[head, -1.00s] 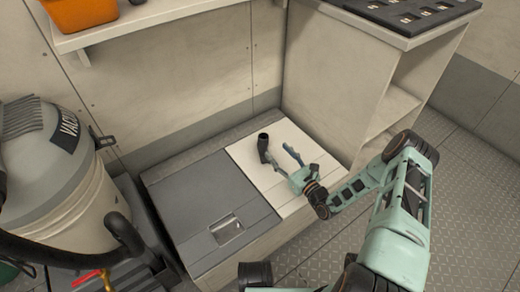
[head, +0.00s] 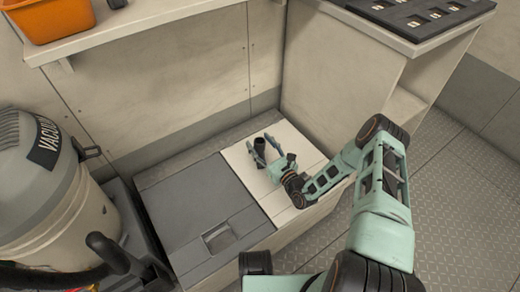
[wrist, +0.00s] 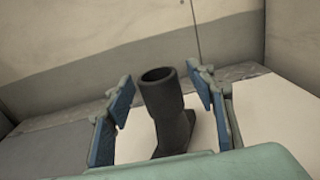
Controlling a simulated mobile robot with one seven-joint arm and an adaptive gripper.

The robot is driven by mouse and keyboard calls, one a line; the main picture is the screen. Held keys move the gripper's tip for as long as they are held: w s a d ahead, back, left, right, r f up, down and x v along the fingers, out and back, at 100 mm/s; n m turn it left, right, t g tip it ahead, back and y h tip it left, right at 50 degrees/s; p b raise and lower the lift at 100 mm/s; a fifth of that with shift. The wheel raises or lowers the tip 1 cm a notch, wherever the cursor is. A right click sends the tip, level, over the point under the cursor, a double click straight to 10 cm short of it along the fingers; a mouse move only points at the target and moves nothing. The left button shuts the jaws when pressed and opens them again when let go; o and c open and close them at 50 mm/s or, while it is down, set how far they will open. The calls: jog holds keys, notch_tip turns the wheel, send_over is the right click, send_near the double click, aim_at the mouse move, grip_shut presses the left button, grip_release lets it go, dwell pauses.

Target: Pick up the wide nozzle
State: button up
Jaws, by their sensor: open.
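The wide nozzle (head: 260,147) is a dark grey, round-necked piece standing on the white panel of the low locker top. In the wrist view the nozzle (wrist: 167,108) has its open round neck up, and its wider foot is partly hidden behind my gripper's body. My gripper (head: 264,147) is low over the white panel, with its fingers pointing at the back wall. In the wrist view my gripper (wrist: 162,92) is open, one blue-padded finger on each side of the nozzle. A gap shows on both sides, so the fingers do not appear to touch it.
The white panel (head: 290,149) lies beside a grey hatch (head: 190,205) with a recessed latch. A vacuum (head: 50,190) stands at left. A shelf with an orange bin (head: 50,18) is above. A cabinet with a black tray (head: 415,16) stands at right.

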jog(key=shift+w+a, duration=0.1)
jog(key=shift+w, duration=0.05)
jog(key=shift+c, duration=0.3)
grip_shut()
jog(key=shift+r, duration=0.15)
